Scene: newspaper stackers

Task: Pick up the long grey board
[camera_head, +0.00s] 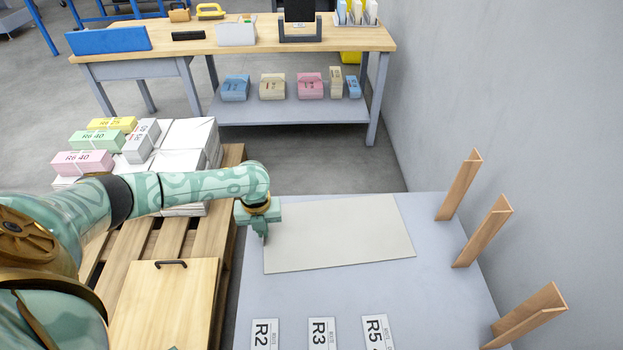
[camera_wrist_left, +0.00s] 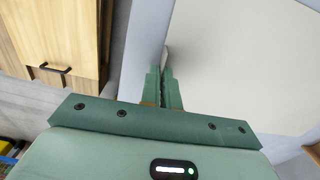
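The long grey board (camera_head: 335,232) is a thin, flat, pale panel. It lies on the blue-grey table, and its surface fills the right of the left wrist view (camera_wrist_left: 245,60). My left gripper (camera_head: 262,228) is at the board's left edge. In the left wrist view its two green fingers (camera_wrist_left: 163,85) are nearly together, one on each side of the board's edge, and appear shut on it. The exact contact is hidden between the fingertips. The board shows no clear lift off the table. My right gripper is not in view.
The blue-grey table (camera_head: 290,300) carries labelled cards R2 (camera_head: 265,333), R3 (camera_head: 322,332) and R5 (camera_head: 376,331) in front. Wooden angle posts (camera_head: 484,230) stand along its right side. A pallet (camera_head: 212,240) with stacked bundles and a wooden panel (camera_head: 165,305) is at left.

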